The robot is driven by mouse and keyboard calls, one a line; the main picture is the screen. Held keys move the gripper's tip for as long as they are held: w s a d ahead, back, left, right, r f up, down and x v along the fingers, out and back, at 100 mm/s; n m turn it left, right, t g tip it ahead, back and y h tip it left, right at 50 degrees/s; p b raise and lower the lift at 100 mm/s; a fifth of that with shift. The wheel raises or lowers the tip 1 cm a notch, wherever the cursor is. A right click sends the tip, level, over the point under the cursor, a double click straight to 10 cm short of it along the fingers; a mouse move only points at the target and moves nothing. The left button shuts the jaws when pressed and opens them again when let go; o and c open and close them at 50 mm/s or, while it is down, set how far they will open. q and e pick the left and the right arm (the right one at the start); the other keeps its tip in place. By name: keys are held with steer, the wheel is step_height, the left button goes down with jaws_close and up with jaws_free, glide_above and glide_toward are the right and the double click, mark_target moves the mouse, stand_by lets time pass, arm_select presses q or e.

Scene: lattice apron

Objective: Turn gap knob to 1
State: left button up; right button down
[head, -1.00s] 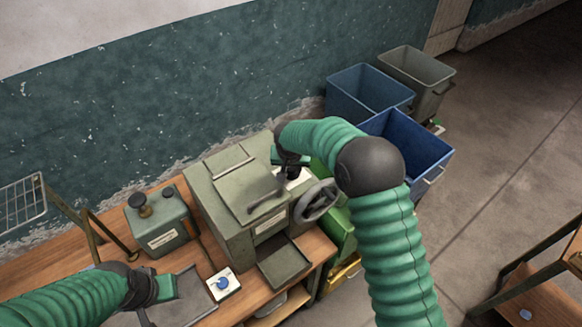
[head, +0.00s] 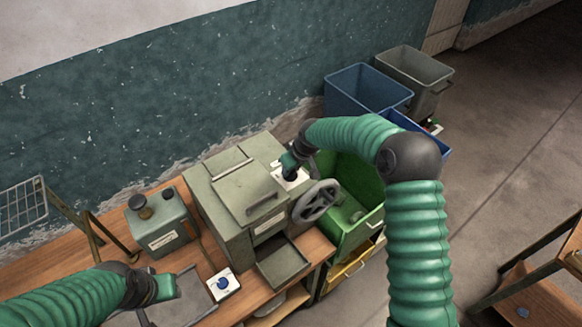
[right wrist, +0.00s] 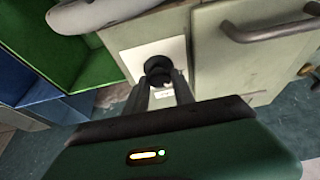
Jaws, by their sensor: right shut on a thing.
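The gap knob (right wrist: 158,69) is a small black round knob on a white plate (right wrist: 140,55) on the side of the grey-green machine (head: 225,212). In the right wrist view the two fingers of my right gripper (right wrist: 160,84) are shut on the knob. In the head view my right gripper (head: 290,172) reaches the plate at the machine's right side. The number marks on the plate are too small to read. My left gripper (head: 165,290) hangs over the bench at the lower left, away from the machine; its jaw opening is unclear.
A grey handwheel (head: 316,203) sticks out beside the knob plate. A green bin (head: 362,190) and blue bins (head: 362,88) stand to the right. A small box with a blue button (head: 223,284) and a grey-green device (head: 160,222) are on the bench.

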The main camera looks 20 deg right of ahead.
stand_by(0.3)
steer(key=c, duration=1.1)
jaws_free()
steer(key=shift+o, duration=0.2)
steer(key=shift+d+r, duration=0.1)
steer(key=b+v, duration=0.2)
steer(key=v, duration=0.2)
steer(key=shift+s+d+r, duration=0.1)
steer(key=shift+d+r, duration=0.1)
steer(key=shift+r, duration=0.15)
steer(key=b+v, duration=0.3)
steer(key=v, duration=0.8)
steer(key=shift+s+r, duration=0.15)
steer(key=shift+r, duration=0.2)
